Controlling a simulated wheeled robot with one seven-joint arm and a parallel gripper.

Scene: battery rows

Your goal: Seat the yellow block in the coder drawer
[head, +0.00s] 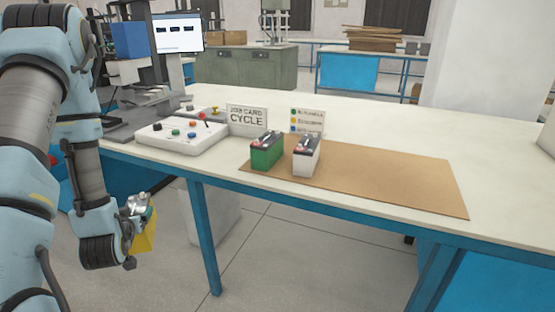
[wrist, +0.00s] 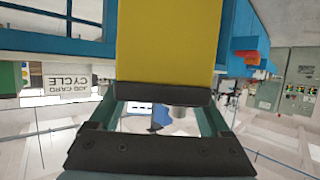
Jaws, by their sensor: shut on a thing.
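My gripper (head: 136,212) is shut on the yellow block (head: 146,234), which hangs tilted in front of the bench, below its top. In the wrist view the yellow block (wrist: 168,38) fills the top middle, held at the dark jaws (wrist: 165,94). A dark grey machine (head: 125,122) with an upright post and a blue box (head: 129,39) stands at the bench's left end. It may be the coder; I cannot make out its drawer, and my arm covers part of that end.
A white control panel (head: 180,139) with coloured buttons sits on the bench (head: 370,137). A green battery (head: 266,152) and a white battery (head: 306,157) stand on a brown mat (head: 400,183), whose right side is clear.

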